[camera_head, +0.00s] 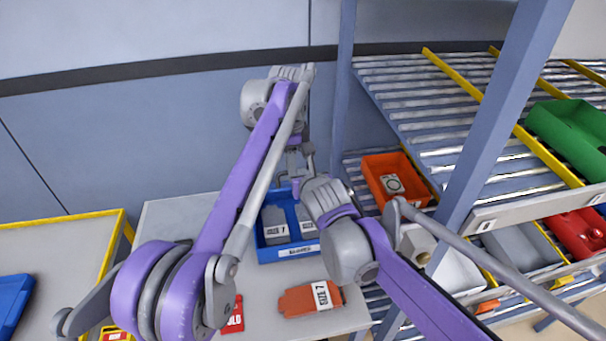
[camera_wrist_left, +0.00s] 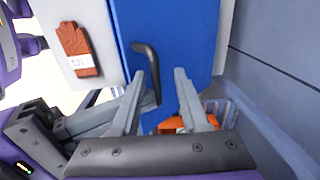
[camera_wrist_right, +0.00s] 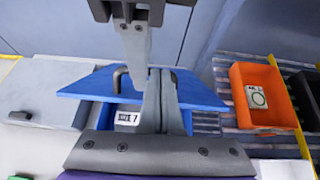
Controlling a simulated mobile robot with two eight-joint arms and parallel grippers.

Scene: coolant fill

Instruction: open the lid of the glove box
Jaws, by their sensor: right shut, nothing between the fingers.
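The blue glove box (camera_head: 268,255) stands on the grey table, with size 7 labels showing inside. Its blue lid (camera_wrist_left: 190,35) is tilted up and fills much of the left wrist view; it also shows in the right wrist view (camera_wrist_right: 90,86). The dark handle (camera_wrist_left: 148,62) shows on the lid. My left gripper (camera_wrist_left: 161,75) is open, with the handle near one finger; nothing is visibly gripped. My right gripper (camera_wrist_right: 161,75) is shut and empty, in front of the lid; contact cannot be told. My arms hide most of the lid in the head view.
An orange glove pack (camera_head: 310,299) lies on the table in front of the box. A roller rack with an orange bin (camera_head: 395,178) and a post (camera_head: 500,115) stands to the right. A wall is behind the table.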

